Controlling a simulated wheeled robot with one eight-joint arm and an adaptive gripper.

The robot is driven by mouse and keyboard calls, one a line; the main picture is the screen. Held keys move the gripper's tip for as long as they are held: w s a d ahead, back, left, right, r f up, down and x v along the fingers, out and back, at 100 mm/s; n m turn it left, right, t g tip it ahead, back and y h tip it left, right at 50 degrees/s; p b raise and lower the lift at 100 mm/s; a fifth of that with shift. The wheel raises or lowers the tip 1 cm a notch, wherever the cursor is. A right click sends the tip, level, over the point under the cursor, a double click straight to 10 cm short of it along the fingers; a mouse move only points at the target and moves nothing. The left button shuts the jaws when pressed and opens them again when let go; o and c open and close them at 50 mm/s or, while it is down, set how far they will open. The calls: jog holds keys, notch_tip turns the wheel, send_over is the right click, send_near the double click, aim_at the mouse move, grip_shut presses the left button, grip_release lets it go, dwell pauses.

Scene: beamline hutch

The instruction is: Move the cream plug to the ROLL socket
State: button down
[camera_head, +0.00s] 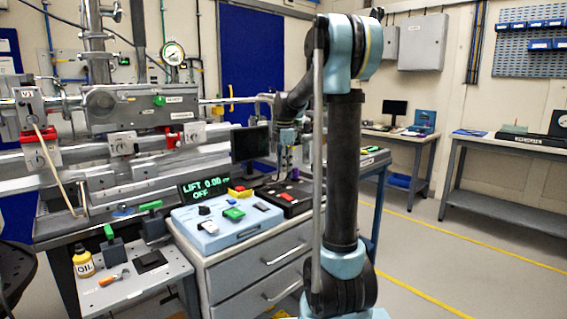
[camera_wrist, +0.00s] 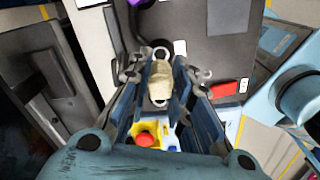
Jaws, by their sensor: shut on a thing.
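The cream plug (camera_wrist: 159,83) shows in the wrist view between the two fingers of my gripper (camera_wrist: 161,68), which is shut on it. In the head view my gripper (camera_head: 288,155) points down above the dark panel (camera_head: 298,207) on the drawer bench, and the plug cannot be made out there. In the wrist view the dark panel (camera_wrist: 215,62) lies beneath and beyond the fingertips.
A yellow box with a red button (camera_wrist: 146,139) sits close to my fingers in the wrist view. A light-blue control box (camera_head: 212,234), a LIFT display (camera_head: 204,188) and a monitor (camera_head: 250,144) stand nearby. An oil bottle (camera_head: 83,262) is on the lower left table.

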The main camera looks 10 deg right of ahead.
jog(key=shift+f, duration=1.85)
jog(key=shift+f, duration=0.55)
dwell(0.3)
jog(key=c, duration=1.4)
grip_release()
jog(key=shift+o, duration=0.2)
jog(key=shift+r, duration=0.15)
